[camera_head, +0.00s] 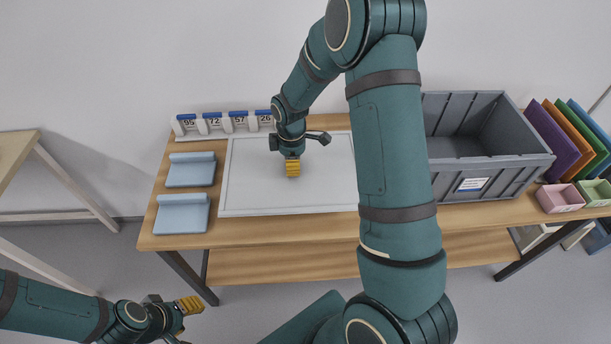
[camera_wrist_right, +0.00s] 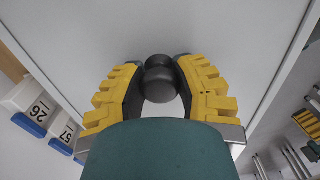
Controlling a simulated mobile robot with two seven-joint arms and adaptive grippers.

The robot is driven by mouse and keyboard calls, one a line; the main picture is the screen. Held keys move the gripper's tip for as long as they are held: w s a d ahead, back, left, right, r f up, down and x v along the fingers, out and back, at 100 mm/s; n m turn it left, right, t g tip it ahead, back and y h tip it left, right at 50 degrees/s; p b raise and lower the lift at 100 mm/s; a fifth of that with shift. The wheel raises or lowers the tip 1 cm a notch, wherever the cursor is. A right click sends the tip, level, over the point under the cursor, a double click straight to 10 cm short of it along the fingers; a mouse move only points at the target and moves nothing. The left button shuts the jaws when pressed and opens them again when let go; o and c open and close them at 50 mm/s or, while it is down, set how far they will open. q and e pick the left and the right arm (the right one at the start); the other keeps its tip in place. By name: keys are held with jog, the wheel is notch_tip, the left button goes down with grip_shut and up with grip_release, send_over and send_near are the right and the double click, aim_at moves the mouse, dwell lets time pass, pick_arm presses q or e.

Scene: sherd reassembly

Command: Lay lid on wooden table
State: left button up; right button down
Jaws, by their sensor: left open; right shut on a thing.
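The lid (camera_head: 255,188) is a large flat pale-grey panel with a thin rim, over the middle of the wooden table (camera_head: 270,235). My right gripper (camera_head: 292,170) points down at its middle. In the right wrist view, the yellow fingers of this gripper (camera_wrist_right: 160,82) are shut on the lid's dark round knob (camera_wrist_right: 159,80), and the lid's surface (camera_wrist_right: 235,35) spreads behind it. The lid looks level and at or just above the tabletop; I cannot tell whether it touches. My left gripper (camera_head: 190,305) is open and empty, low in front of the table's left end.
Two light-blue pads (camera_head: 190,170) lie left of the lid. Numbered white stands (camera_head: 212,124) line the back edge. An open grey crate (camera_head: 490,180) stands on the right, beside coloured boards (camera_head: 555,135) and a pink bin (camera_head: 558,198). My right arm hides the table between lid and crate.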

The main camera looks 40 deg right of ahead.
notch_tip(320, 180, down, 7)
jog(key=shift+f+b, duration=0.2)
jog(key=shift+b, duration=0.45)
jog(key=shift+r, duration=0.1)
jog(key=c, duration=0.7)
grip_release()
jog(key=shift+c, duration=0.2)
